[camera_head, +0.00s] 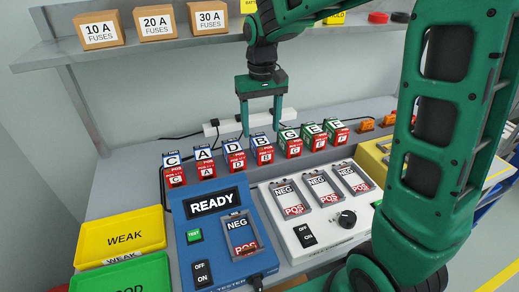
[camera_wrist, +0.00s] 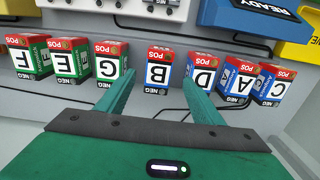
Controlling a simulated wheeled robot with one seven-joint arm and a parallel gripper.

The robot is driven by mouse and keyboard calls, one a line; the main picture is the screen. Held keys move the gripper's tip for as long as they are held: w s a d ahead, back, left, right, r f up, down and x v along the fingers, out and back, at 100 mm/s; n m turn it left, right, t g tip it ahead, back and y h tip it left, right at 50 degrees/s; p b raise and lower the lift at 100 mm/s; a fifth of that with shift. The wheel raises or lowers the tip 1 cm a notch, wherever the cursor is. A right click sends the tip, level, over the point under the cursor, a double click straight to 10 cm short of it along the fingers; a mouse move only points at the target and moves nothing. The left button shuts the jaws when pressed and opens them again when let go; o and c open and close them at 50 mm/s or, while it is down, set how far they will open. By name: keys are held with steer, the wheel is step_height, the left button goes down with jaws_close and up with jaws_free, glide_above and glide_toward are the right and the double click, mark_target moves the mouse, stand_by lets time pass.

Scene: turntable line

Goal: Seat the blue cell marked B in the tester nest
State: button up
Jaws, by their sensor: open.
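The blue cell marked B (camera_head: 264,149) stands upright in a row of lettered cells on the bench.
Blue cell D (camera_head: 236,157) is left of B and green cell G (camera_head: 291,143) right, with small gaps. A white charger (camera_head: 301,232) with three bays is right of the tester. Yellow WEAK (camera_head: 121,240) and green GOOD trays lie left. A shelf (camera_head: 128,49) holds fuse boxes above.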

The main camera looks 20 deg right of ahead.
mark_target(261, 141)
steer(key=shift+w+a+f, duration=0.15)
steer(key=shift+f, duration=0.2)
steer(key=shift+w+d+f, duration=0.15)
steer(key=shift+f, duration=1.55)
steer(key=shift+w+d+f, duration=0.1)
steer(key=shift+d+f, duration=0.05)
steer(key=shift+f, duration=1.55)
jaws_close()
